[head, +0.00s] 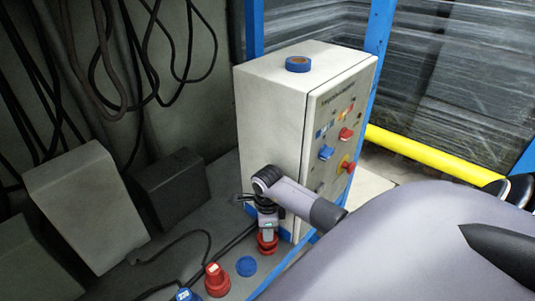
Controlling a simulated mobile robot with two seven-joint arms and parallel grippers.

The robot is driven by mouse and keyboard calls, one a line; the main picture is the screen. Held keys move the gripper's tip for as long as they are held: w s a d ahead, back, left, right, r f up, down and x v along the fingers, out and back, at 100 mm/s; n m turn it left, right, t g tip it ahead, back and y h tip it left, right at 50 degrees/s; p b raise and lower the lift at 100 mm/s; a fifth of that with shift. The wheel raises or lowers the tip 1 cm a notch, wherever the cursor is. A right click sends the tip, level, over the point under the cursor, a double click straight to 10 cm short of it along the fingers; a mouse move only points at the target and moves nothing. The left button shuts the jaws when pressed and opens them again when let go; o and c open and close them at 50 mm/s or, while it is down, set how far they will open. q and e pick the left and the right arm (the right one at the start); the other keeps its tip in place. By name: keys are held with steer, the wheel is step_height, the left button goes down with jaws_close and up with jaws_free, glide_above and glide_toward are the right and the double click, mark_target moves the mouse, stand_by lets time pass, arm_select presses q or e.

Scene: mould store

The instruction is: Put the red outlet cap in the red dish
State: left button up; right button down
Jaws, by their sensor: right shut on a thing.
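My right gripper (268,232) points down in front of the white control box, near its lower left corner. It is shut on a small red piece, which I take for the red outlet cap (267,238); the fingers hide much of it. Right below it is a wider red round shape, which looks like the red dish (267,249). The cap is over or in this dish; I cannot tell whether they touch. My left gripper is not in view.
A red outlet fitting (216,281), a blue one (186,295) and a blue disc (246,266) are on the grey surface nearby. Black cables (190,238) lie to the left.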

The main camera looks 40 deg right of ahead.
steer(key=shift+f+b, duration=0.7)
steer(key=shift+f, duration=0.05)
stand_by(1.0)
steer(key=shift+c, duration=2.3)
jaws_free()
steer(key=shift+r+p, duration=3.15)
steer(key=shift+r, duration=0.65)
steer(key=shift+a+f, duration=0.1)
